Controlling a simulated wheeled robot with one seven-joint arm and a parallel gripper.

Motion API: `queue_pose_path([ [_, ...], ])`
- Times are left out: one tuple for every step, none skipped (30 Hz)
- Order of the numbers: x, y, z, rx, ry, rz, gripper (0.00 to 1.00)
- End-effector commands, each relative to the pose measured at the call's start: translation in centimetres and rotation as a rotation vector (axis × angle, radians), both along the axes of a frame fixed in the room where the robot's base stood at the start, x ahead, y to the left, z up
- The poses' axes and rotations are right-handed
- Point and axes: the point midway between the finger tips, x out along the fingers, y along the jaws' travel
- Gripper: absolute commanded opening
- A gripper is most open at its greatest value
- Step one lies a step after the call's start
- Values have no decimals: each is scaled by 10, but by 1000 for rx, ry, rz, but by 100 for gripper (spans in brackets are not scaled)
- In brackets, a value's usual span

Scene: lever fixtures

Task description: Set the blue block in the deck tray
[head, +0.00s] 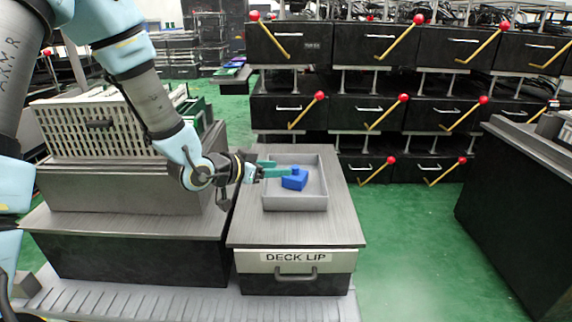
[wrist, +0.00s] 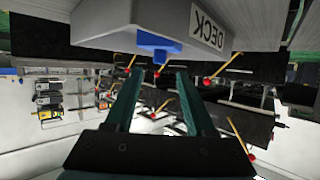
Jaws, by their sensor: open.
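The blue block (head: 294,181), with a small knob on top, is inside the grey deck tray (head: 318,204) in the head view and appears to rest on its floor. My gripper (head: 276,168) reaches over the tray's left wall, with its teal fingers close to the block's left side. In the wrist view, my gripper (wrist: 164,74) is open, with an empty gap between the fingers. The block (wrist: 157,43) shows just beyond the fingertips, with its knob pointing towards the gap. The tray (wrist: 112,20) partly hides the block there.
The tray stands on a grey counter (head: 247,222) above a drawer labelled DECK LIP (head: 296,257). A perforated crate (head: 85,128) stands at left. Racks of black drawers (head: 352,112) with red-knobbed levers fill the back. Green floor (head: 410,235) is clear at right.

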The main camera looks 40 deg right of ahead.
Motion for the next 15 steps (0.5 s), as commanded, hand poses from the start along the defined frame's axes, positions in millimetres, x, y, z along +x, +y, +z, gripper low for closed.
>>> queue_pose_path([
  [-1,11,8,2,1,4,55],
  [-1,17,11,1,-1,4,55],
  [-2,24,14,1,0,2,55],
  [-2,29,16,2,0,2,55],
  [-3,34,17,2,1,4,55],
  [-4,40,20,1,1,3,55],
  [-4,44,21,1,1,1,55],
  [-5,48,22,1,1,1,55],
  [-5,52,24,1,0,2,55],
  [-5,54,24,0,0,2,55],
  [-6,56,25,0,1,1,55],
  [-6,59,26,0,1,0,55],
  [-7,60,26,0,1,-1,55],
  [-7,61,26,0,1,-1,55],
  [-7,62,26,0,1,-1,55],
])
